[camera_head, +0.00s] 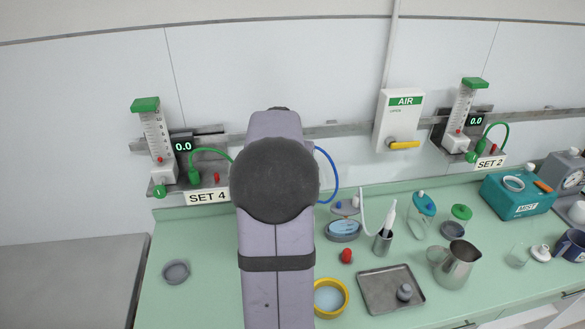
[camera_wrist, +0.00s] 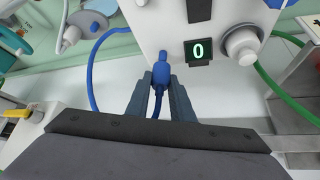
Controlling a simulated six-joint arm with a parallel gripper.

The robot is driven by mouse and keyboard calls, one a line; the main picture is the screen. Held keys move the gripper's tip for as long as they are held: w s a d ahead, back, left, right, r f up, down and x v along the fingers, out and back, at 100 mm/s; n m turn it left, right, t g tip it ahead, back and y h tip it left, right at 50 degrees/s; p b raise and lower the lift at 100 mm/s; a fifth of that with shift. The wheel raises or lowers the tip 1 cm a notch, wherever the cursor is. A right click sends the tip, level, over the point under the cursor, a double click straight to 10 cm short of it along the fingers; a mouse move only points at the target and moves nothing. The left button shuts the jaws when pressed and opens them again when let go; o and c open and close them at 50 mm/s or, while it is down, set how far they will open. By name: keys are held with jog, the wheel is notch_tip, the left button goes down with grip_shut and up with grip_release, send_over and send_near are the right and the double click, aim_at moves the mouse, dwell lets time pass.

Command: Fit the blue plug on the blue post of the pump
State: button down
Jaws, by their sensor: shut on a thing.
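In the wrist view my gripper (camera_wrist: 160,88) is shut on the blue plug (camera_wrist: 161,72), with one dark finger on each side of it. A blue hose (camera_wrist: 92,72) loops out on the left, and a blue line runs down from the plug between the fingers. The white pump (camera_wrist: 178,30) is right in front of the plug, with a lit display reading 0 and a white knob. A narrow blue tip shows at the plug's front, against the pump's face. I cannot tell whether it is the post or part of the plug, or whether they are joined.
In the head view my arm hides the pump, and the blue hose (camera_head: 334,172) shows beside it. The SET 4 flowmeter (camera_head: 155,140) is left, the AIR box (camera_head: 400,120) right. The green counter (camera_head: 225,290) carries a steel jug (camera_head: 455,265), a tray (camera_head: 375,295) and several cups.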

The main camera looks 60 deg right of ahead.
jog(key=shift+f+b, duration=1.45)
jog(key=shift+f, duration=0.05)
dwell(1.9)
jog(key=c, duration=1.5)
grip_release()
jog(key=shift+o, duration=0.2)
jog(key=shift+r+p, duration=2.7)
jog(key=shift+r, duration=0.8)
